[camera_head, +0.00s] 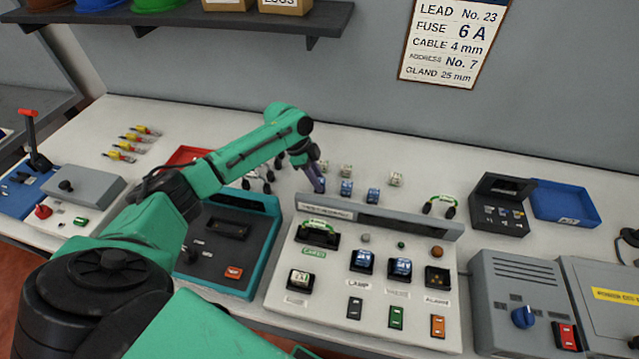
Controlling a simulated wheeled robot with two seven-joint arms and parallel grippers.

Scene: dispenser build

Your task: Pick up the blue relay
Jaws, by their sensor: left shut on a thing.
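My left gripper (319,186) reaches down behind the white panel, at the left end of the row of loose relays. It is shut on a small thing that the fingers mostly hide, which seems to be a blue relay. Just right of it, a blue relay (346,188) and another blue relay (373,196) stand on the bench. Two more blue relays sit on the white panel (340,305), one at the lamp label (361,262) and one to its right (400,268). My right gripper is not in view.
Pale relays (395,180) stand behind the blue ones. A raised dark strip (378,216) runs along the panel's back edge, close to the gripper. A black box (500,205) and a blue tray (565,202) stand at right. Bench behind the relays is clear.

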